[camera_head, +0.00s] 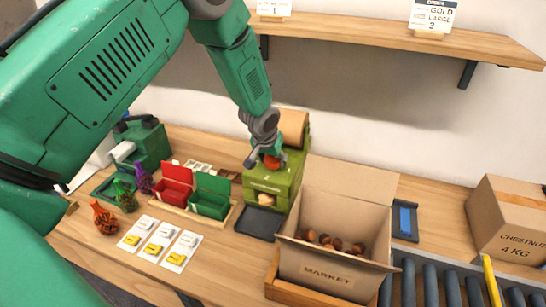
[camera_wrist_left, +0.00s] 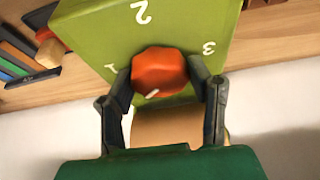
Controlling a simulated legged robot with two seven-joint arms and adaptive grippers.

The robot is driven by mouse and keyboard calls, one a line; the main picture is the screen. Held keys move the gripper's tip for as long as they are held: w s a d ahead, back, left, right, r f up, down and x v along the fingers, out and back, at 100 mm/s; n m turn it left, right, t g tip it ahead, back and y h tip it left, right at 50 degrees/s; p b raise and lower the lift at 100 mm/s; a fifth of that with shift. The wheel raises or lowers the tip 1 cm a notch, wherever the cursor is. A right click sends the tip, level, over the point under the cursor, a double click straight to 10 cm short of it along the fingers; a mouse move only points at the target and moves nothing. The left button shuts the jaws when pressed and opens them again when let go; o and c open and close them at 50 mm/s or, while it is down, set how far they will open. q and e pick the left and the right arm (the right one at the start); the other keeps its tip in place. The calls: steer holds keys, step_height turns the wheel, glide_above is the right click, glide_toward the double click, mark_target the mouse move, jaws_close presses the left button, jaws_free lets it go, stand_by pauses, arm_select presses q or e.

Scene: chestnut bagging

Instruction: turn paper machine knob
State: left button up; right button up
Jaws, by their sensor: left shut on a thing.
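The green paper machine (camera_head: 268,185) stands on the table near the middle, with a brown paper roll (camera_head: 293,127) at its back. Its orange-red knob (camera_wrist_left: 159,72) shows in the left wrist view, with the numbers 1, 2 and 3 around it on the green face and a white mark near its lower edge. My left gripper (camera_head: 268,155) reaches down to the knob from above. In the left wrist view its two dark fingers (camera_wrist_left: 164,90) are on either side of the knob, shut on it. My right gripper is not in view.
An open cardboard box marked MARKET (camera_head: 335,272) with several chestnuts stands right of the machine. Red (camera_head: 173,183) and green (camera_head: 210,197) bins stand left of it. A closed carton (camera_head: 510,220) and rollers (camera_head: 450,285) are at right. A shelf (camera_head: 390,34) runs above.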

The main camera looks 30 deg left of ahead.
arm_select(q)
steer(key=m+h, duration=0.1)
steer(key=m, duration=0.1)
steer(key=shift+a+m+p, duration=0.1)
steer(key=shift+m+p, duration=0.25)
steer(key=shift+m, duration=0.05)
steer(key=shift+m+h, duration=0.4)
steer(key=shift+m, duration=0.4)
steer(key=shift+a+m+h+b, duration=0.15)
steer(key=shift+m+h, duration=0.2)
steer(key=shift+m, duration=0.65)
steer(key=shift+m+h+b, duration=0.15)
steer(key=shift+m+h, duration=0.2)
steer(key=shift+m, duration=0.65)
steer(key=shift+g, duration=0.3)
steer(key=o, duration=1.1)
steer(key=shift+o, duration=0.2)
steer(key=shift+f, duration=0.1)
